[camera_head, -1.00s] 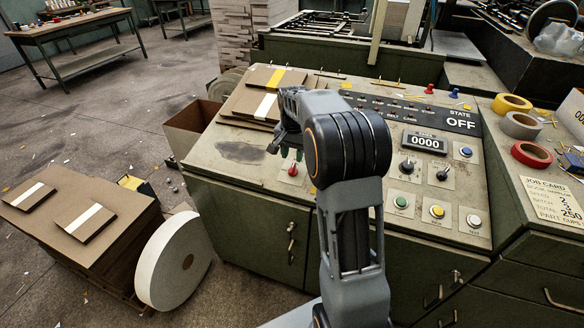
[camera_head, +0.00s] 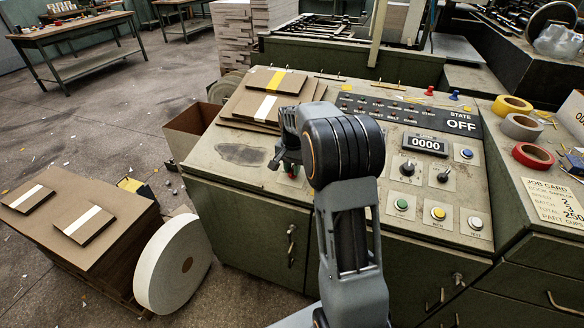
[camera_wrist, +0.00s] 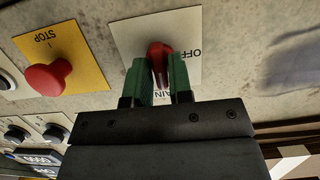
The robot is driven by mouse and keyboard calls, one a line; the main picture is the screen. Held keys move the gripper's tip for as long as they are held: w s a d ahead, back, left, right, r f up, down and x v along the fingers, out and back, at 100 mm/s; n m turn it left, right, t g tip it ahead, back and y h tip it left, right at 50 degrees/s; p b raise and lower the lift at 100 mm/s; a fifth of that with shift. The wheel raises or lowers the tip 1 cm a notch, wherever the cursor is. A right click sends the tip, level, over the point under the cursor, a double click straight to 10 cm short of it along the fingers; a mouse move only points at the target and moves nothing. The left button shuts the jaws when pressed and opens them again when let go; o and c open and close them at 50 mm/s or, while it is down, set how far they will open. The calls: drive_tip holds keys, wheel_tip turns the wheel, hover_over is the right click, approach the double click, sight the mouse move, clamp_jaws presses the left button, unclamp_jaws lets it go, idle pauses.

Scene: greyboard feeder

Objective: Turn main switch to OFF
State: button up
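The main switch is a red knob (camera_wrist: 158,50) on a white plate (camera_wrist: 189,30) marked OFF at its right side in the wrist view. Part of the lower lettering is hidden by my gripper. The knob's bar runs roughly up and down in that view. My gripper (camera_wrist: 160,75) has its two green fingers on either side of the knob, very close to it. I cannot tell whether they press on it. In the head view, my gripper (camera_head: 290,168) is at the panel's front left, and the fingers largely cover the switch. The state display (camera_head: 461,122) reads OFF.
A red STOP button (camera_wrist: 52,78) on a yellow plate is left of the switch in the wrist view. Stacked boards (camera_head: 262,105) lie behind my gripper. Black selector knobs (camera_head: 407,168) and several coloured push-buttons are to the right on the panel.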

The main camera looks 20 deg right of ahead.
clamp_jaws()
drive_tip(key=n+p, duration=0.2)
drive_tip(key=n, duration=0.1)
drive_tip(key=shift+r+h, duration=0.15)
drive_tip(key=shift+h, duration=0.15)
drive_tip(key=n+h+p, duration=0.1)
drive_tip(key=n+p, duration=0.1)
drive_tip(key=n, duration=0.3)
drive_tip(key=shift+a+g+p, duration=0.2)
drive_tip(key=shift+g+p, duration=0.1)
drive_tip(key=shift+g, duration=0.1)
drive_tip(key=n+h+p, duration=0.1)
drive_tip(key=n, duration=0.3)
drive_tip(key=shift+a+n, duration=0.1)
drive_tip(key=shift+n, duration=0.3)
drive_tip(key=shift+f+n+t+h+p, duration=0.1)
drive_tip(key=shift+n+t+h+p, duration=0.2)
drive_tip(key=shift+n, duration=0.85)
drive_tip(key=shift+f+n+t+h+p, duration=0.1)
drive_tip(key=shift+n+h+p, duration=0.3)
drive_tip(key=shift+n, duration=0.75)
drive_tip(key=shift+o, duration=1.9)
unclamp_jaws()
